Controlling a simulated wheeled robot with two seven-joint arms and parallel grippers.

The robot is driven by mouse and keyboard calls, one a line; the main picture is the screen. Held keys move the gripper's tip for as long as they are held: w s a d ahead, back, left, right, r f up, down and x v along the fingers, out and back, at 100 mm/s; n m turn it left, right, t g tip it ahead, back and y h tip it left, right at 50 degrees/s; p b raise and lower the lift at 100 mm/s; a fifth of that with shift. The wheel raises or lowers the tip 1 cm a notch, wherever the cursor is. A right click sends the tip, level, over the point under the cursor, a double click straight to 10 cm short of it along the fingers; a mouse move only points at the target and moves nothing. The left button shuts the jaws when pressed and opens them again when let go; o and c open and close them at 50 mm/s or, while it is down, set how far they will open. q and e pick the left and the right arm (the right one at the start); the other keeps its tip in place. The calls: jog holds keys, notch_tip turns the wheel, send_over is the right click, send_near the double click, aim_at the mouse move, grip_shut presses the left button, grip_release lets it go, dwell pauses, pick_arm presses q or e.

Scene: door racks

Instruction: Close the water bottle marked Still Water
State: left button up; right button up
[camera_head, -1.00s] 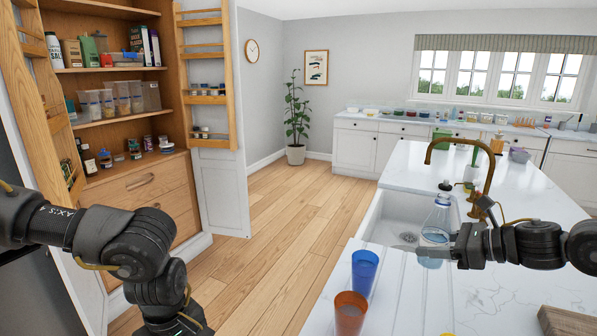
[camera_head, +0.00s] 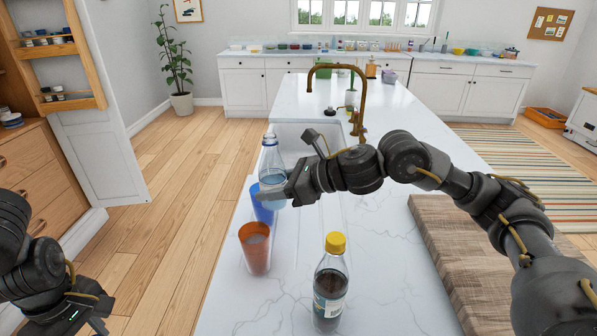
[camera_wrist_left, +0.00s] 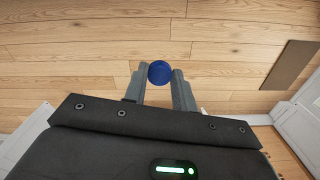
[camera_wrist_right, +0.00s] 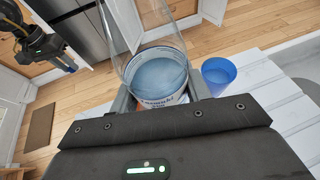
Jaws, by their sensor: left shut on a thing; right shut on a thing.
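A clear bottle of water (camera_head: 271,172) is held upright in my right gripper (camera_head: 280,196), above the left edge of the counter beside the sink. No cap shows on its neck. In the right wrist view the bottle (camera_wrist_right: 160,78) sits between the fingers; its label lettering is too small to read surely. My left gripper (camera_wrist_left: 159,78) is shut on a round blue cap (camera_wrist_left: 159,72), seen over the floor in the left wrist view. In the head view the left gripper is low at the left edge, partly cut off, and the cap is hidden there.
A blue cup (camera_head: 262,212) stands just below the bottle, and an orange cup (camera_head: 255,250) nearer. A dark bottle with a yellow cap (camera_head: 330,285) stands at the front. A wooden board (camera_head: 450,255) lies right. The sink (camera_head: 290,140) and brass tap (camera_head: 362,100) are behind.

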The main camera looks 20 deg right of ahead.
jog(key=s+a, duration=0.2)
jog(key=a, duration=0.6)
jog(key=s+a, duration=0.3)
jog(key=a, duration=0.6)
jog(key=shift+s+f, duration=0.25)
jog(key=shift+d, duration=0.1)
pick_arm(q)
jog(key=shift+w+r, duration=0.25)
jog(key=shift+r, duration=0.1)
jog(key=w+d+r+n, duration=0.1)
jog(key=w+d+r, duration=0.4)
jog(key=r, duration=0.4)
jog(key=w+d+r, duration=0.5)
jog(key=r, duration=0.5)
jog(key=s+d+r+n, duration=0.4)
jog(key=d+r+n, duration=0.2)
jog(key=d+r, duration=0.6)
notch_tip(320, 180, up, 3)
jog(key=shift+s+f+n, duration=0.15)
jog(key=shift+n, duration=0.15)
